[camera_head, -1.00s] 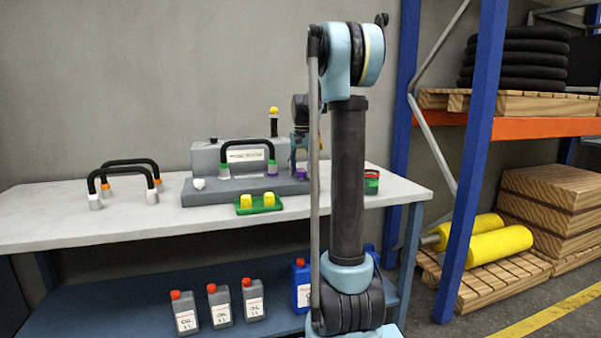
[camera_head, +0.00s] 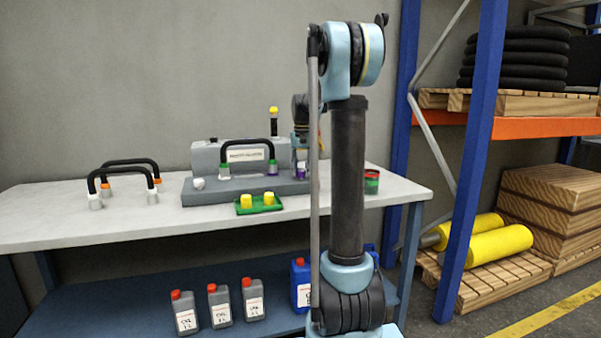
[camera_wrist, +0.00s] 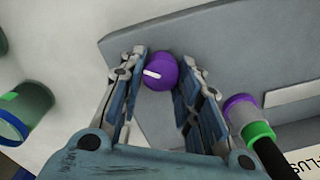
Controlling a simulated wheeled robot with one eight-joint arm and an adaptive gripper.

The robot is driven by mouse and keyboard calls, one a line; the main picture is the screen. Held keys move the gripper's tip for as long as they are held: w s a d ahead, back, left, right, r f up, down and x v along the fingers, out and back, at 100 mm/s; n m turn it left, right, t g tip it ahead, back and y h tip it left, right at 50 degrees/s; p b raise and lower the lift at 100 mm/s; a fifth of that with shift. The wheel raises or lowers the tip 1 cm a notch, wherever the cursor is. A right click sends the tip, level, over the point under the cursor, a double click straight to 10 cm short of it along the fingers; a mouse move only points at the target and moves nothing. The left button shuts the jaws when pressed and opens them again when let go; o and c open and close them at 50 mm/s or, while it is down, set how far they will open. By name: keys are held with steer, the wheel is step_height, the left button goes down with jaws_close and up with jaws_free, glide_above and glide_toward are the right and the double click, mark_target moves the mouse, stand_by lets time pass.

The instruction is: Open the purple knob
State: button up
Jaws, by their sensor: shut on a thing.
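The purple knob (camera_wrist: 162,71) sits on the grey panel in the wrist view, with a white mark pointing left on its face. My gripper (camera_wrist: 160,66) is shut on it, one finger on each side. In the head view the knob (camera_head: 301,170) is a small purple spot at the right end of the grey unit (camera_head: 240,190), under my gripper (camera_head: 301,160). My arm hides part of that end of the unit.
A black hose with a purple and green end (camera_wrist: 250,118) lies close right of my gripper. A green tin (camera_wrist: 28,105) stands at left in the wrist view. A green tray (camera_head: 258,209) with yellow caps is in front of the unit.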

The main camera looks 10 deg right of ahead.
mark_target(301, 171)
steer(key=n, duration=0.5)
steer(key=shift+n, duration=0.3)
stand_by(0.4)
steer(key=o, duration=1.1)
steer(key=shift+c, duration=0.2)
step_height(301, 171, up, 12)
steer(key=shift+f, duration=0.1)
